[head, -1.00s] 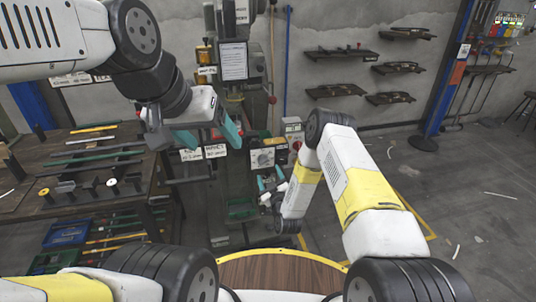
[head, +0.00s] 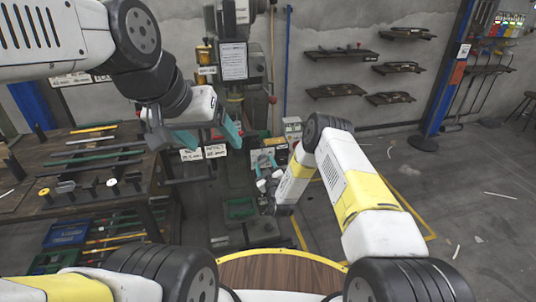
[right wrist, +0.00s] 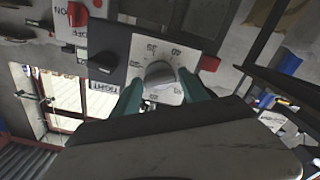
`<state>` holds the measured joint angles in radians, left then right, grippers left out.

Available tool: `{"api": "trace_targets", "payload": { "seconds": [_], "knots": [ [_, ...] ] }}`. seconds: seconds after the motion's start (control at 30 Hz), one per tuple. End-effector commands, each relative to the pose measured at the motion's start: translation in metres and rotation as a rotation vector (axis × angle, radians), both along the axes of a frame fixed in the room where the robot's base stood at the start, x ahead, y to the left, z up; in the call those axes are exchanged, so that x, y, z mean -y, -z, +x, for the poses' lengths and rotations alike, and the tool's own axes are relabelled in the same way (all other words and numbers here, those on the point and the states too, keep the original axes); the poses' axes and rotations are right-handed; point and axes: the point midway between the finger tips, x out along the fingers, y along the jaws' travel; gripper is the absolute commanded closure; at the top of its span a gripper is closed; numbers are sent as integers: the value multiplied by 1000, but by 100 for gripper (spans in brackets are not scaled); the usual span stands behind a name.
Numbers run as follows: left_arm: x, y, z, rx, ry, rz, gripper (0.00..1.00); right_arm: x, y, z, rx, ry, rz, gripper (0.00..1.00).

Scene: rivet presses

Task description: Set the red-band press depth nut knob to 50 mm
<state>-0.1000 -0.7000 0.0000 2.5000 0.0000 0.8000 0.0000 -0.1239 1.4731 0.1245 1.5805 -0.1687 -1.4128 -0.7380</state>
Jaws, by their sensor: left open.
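A grey round knob (right wrist: 160,75) sits on a white dial plate (right wrist: 150,48) with numbers around it in the right wrist view. The exact setting is too small to read. My right gripper (right wrist: 161,80) is open, its teal fingers one on each side of the knob; contact cannot be told. In the head view my right gripper (head: 264,162) is in front of the press's control box (head: 278,147), partly hiding it. My left gripper (head: 208,140) is open and empty, in front of the press column at left. No red band is clearly visible.
A black switch (right wrist: 103,62) and red knob (right wrist: 77,14) are beside the dial in the right wrist view. A workbench (head: 95,190) with rods and tools stands left. Wall shelves (head: 340,52) and a blue post (head: 447,75) are right.

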Motion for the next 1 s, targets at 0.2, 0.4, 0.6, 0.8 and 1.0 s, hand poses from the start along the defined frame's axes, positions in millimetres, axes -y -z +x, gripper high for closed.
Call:
{"api": "trace_targets", "payload": {
  "seconds": [0.2,0.4,0.6,0.8,1.0],
  "knots": [
    [0,0,0,0,0,0,25,0,0,0,0,0,0,93],
    [0,0,0,0,0,0,25,0,0,0,-3,0,10,97],
    [0,0,0,0,0,0,25,1,0,0,-23,0,69,97],
    [0,0,0,0,0,0,25,1,0,0,-65,0,199,97],
    [0,0,0,0,0,0,25,1,0,0,-122,1,375,97]
  ]
}}
